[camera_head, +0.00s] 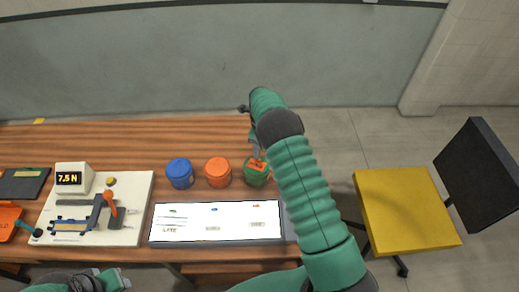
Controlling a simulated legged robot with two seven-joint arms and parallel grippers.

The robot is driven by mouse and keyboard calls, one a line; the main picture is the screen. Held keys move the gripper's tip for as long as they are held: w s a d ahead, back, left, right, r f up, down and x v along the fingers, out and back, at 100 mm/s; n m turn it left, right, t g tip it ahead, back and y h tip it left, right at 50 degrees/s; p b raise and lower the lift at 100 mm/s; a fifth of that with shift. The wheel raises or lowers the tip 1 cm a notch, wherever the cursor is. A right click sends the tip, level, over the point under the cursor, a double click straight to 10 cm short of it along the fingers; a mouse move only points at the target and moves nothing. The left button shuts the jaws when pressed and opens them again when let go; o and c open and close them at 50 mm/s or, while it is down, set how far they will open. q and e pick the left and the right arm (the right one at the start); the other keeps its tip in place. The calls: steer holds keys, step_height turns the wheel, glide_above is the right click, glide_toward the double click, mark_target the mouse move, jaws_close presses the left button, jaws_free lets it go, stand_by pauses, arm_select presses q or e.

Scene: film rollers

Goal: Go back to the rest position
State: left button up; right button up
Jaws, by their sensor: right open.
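My right arm reaches up across the middle and bends down, with its small grey right gripper (254,143) just above the green container (257,179). The right gripper is open, partly hidden by my arm. An orange piece (257,166) shows at the top of the green container, below the fingers; whether they touch it I cannot tell. My left gripper (118,280) is low at the bottom left, in front of the table's front edge, and its finger gap does not show clearly.
A blue container (180,173) and an orange one (218,172) stand left of the green one on the wooden table (130,143). A test board (135,185) with a "7.5 N" display is left. A yellow chair (405,208) stands right.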

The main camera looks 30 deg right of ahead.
stand_by(0.3)
steer(key=s+a+r+n+t+b, duration=0.1)
steer(key=s+a+r+n, duration=0.7)
steer(key=n, duration=0.4)
steer(key=s+a+r+n, duration=0.1)
steer(key=s+a+n, duration=0.4)
steer(key=s+n, duration=0.3)
steer(key=s+a+n+t+b, duration=0.1)
steer(key=s+a+n, duration=0.4)
steer(key=s+n, duration=0.3)
steer(key=shift+r+n+t, duration=0.3)
steer(key=shift+r+n, duration=0.05)
steer(key=shift+n, duration=0.25)
steer(key=shift+s+a, duration=0.2)
steer(key=shift+a, duration=0.15)
